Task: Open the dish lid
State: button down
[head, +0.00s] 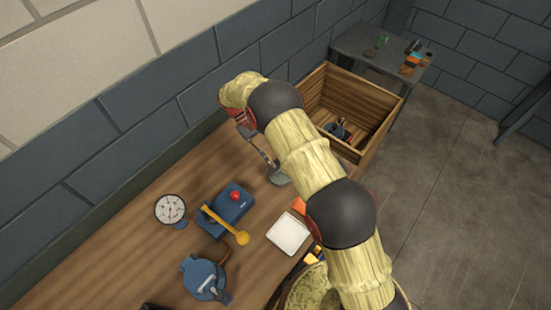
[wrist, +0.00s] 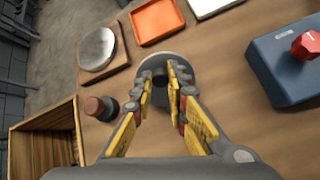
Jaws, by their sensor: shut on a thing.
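My gripper (head: 270,163) reaches down to the bench at the far side of the blue box. In the wrist view its fingers (wrist: 161,80) are closed around a dark knob-like part at the middle of a grey round piece (wrist: 190,65), which looks like the dish lid. The grey round piece also shows below the fingertips in the head view (head: 280,179). The fingers cover most of the knob. I cannot tell whether the piece rests on a dish or is raised from it.
A silver round dish (wrist: 97,48) sits on a wooden board beside an orange tray (wrist: 156,20) and a white tray (head: 288,233). A blue box (head: 229,203) with a red button, a gauge (head: 169,208) and a wooden crate (head: 384,93) stand around. A reddish-brown cylinder (wrist: 98,107) stands close by.

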jog(key=shift+w+a+r, duration=0.1)
jog(key=shift+w+a, duration=0.35)
jog(key=shift+a, duration=0.05)
jog(key=shift+w+a+f+b, duration=0.5)
jog(key=shift+w+a+b, duration=0.1)
jog(key=shift+w+a, duration=0.2)
jog(key=shift+w+a+f+b, duration=0.5)
jog(key=shift+w+a+b, duration=0.1)
jog(key=shift+w+a, duration=0.2)
jog(key=c, duration=2.5)
grip_release()
jog(key=shift+s+a+r, duration=0.1)
jog(key=shift+a+r, duration=0.1)
jog(key=shift+a, duration=0.05)
jog(key=shift+o, duration=1.4)
jog(key=shift+d+r, duration=0.1)
jog(key=shift+d, duration=0.15)
jog(key=o, duration=0.5)
jog(key=v, duration=0.7)
jog(key=shift+r, duration=0.3)
jog(key=shift+a, duration=0.1)
